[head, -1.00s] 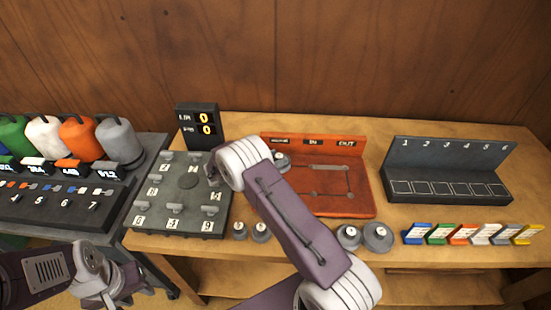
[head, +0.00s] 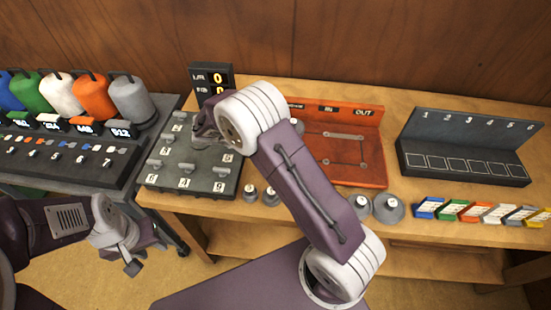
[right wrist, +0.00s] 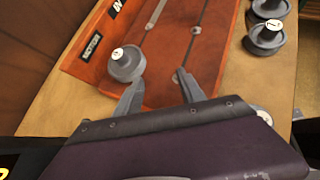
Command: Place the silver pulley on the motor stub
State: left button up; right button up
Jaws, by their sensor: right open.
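A grey pulley (right wrist: 126,64) with a white numbered top sits on the orange board (right wrist: 165,65) beside the MOTOR label (right wrist: 92,47). The stub under it is hidden, so I cannot tell how it is seated. In the right wrist view my right gripper (right wrist: 158,88) is open, with nothing between its fingers. One fingertip lies close to the pulley's edge; I cannot tell if they touch. In the head view my right arm covers the board's left part (head: 345,150). My left gripper (head: 130,260) hangs low at the left, off the table; its jaw gap is unclear.
More grey pulleys stand in front of the board, two larger (head: 388,208) and two smaller (head: 250,192). A numbered dark panel (head: 185,165) is left of the board. A numbered rack (head: 465,160) and coloured tags (head: 470,210) are at the right.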

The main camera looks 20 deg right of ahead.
jog(key=s+m+y, duration=0.2)
jog(key=s, duration=0.2)
jog(key=s+a+f+m+g+y, duration=0.1)
jog(key=s+m+y, duration=0.1)
jog(key=s+m, duration=0.1)
jog(key=s+m+y, duration=0.2)
jog(key=s+m, duration=0.1)
jog(key=s, duration=0.1)
jog(key=shift+s+a+f+g, duration=0.3)
jog(key=shift+s+g, duration=0.05)
jog(key=shift+g, duration=0.05)
jog(key=s+a+m+y, duration=0.1)
jog(key=s+m, duration=0.1)
jog(key=m, duration=0.1)
jog(key=s+a+m+t+y, duration=0.1)
jog(key=s+m, duration=0.1)
jog(key=s+a+m+y, duration=0.1)
jog(key=s+m+y, duration=0.1)
jog(key=m, duration=0.1)
jog(key=shift+a+r+m+t, duration=0.1)
jog(key=shift+r+m+t, duration=0.2)
jog(key=shift+t, duration=0.1)
jog(key=shift+s+a+m, duration=0.15)
jog(key=shift+a+m, duration=0.05)
jog(key=shift+m, duration=0.4)
jog(key=shift+d, duration=0.1)
